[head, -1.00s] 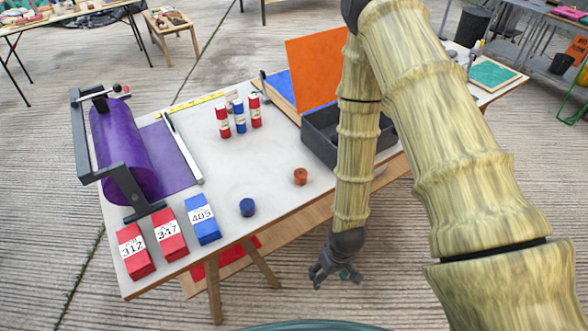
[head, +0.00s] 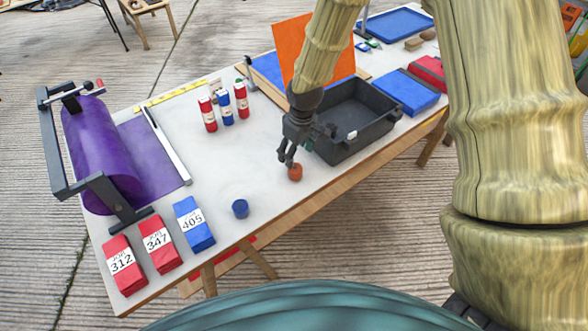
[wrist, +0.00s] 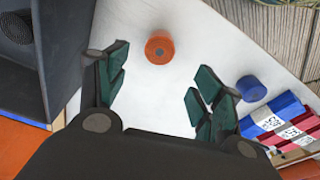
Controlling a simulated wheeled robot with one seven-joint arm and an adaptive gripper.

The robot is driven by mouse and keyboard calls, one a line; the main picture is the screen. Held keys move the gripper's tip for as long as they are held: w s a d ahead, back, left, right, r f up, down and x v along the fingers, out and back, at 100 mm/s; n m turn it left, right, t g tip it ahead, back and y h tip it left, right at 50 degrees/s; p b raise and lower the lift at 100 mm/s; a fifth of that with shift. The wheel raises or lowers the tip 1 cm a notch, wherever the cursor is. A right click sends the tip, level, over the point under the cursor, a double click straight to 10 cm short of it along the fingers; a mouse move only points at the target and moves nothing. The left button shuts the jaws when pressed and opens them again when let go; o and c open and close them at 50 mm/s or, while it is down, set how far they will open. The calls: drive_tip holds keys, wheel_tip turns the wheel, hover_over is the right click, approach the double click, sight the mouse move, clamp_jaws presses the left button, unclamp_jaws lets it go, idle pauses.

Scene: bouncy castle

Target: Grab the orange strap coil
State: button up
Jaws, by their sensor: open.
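The orange strap coil (head: 295,172) sits on the white table top near its front edge. It also shows in the wrist view (wrist: 159,48), beyond the fingertips and roughly between them, a little nearer the left finger. My gripper (head: 288,160) is close beside and above the coil in the head view. In the wrist view my gripper (wrist: 158,88) has its fingers spread wide with nothing between them. I cannot tell the exact height of the fingertips over the coil.
A blue coil (head: 240,209) lies left of the orange one. A dark grey bin (head: 362,133) stands close on the right. Red and blue boxes (head: 193,228) line the left front edge. Several red and blue tubes (head: 226,107) stand farther back. A purple roll (head: 98,152) is at the left.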

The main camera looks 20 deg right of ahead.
sight(295, 168)
drive_tip(key=shift+w+a+f+p, duration=0.15)
drive_tip(key=shift+f+p, duration=0.15)
drive_tip(key=shift+f, duration=1.6)
drive_tip(key=shift+d+f+p, duration=0.2)
drive_tip(key=shift+f+p, duration=0.7)
drive_tip(key=shift+f, duration=0.85)
drive_tip(key=shift+w+f, duration=0.15)
drive_tip(key=shift+f, duration=0.75)
drive_tip(key=c, duration=1.1)
